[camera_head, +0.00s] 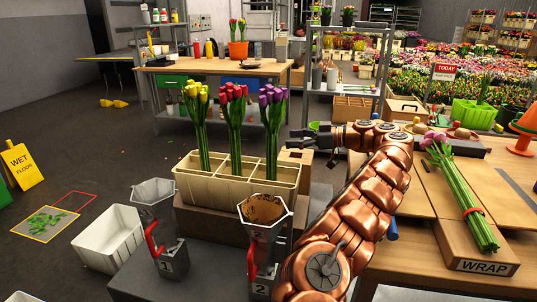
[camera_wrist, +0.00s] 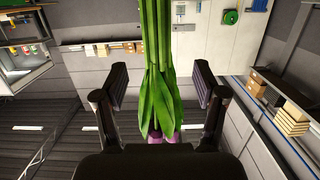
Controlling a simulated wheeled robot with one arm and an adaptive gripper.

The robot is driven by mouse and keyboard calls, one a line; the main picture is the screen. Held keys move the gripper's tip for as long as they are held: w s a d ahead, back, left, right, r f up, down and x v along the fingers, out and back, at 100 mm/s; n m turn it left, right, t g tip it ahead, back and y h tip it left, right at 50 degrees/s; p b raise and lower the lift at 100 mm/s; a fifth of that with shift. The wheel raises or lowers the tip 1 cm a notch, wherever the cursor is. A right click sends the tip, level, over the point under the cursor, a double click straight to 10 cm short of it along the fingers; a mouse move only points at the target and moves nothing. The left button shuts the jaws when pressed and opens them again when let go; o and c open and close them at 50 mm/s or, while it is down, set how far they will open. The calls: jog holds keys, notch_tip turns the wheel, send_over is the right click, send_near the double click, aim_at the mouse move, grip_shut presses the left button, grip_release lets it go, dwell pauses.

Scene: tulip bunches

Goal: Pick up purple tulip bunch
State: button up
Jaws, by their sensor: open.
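The purple tulip bunch (camera_head: 272,135) stands upright in the right compartment of a cream divided crate (camera_head: 230,198), blossoms on top and green stems below. In the head view my gripper (camera_head: 294,140) is open and level, just right of its stems, with a small gap showing. In the wrist view the green stems (camera_wrist: 157,45) line up between the two open fingers of my gripper (camera_wrist: 160,92), and the purple blossoms show at the lower edge. The lower stem ends are hidden in the crate.
Red (camera_head: 235,130) and yellow (camera_head: 199,125) tulip bunches stand to the left in the same crate. Two metal vases (camera_head: 158,225) (camera_head: 264,240) stand in front. A pink-purple bunch (camera_head: 458,185) lies on the WRAP board (camera_head: 478,262) at right.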

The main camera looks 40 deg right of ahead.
aim_at(272, 139)
jog(key=shift+b+x, duration=0.3)
jog(key=shift+x, duration=3.35)
jog(key=shift+w+d, duration=0.1)
grip_shut()
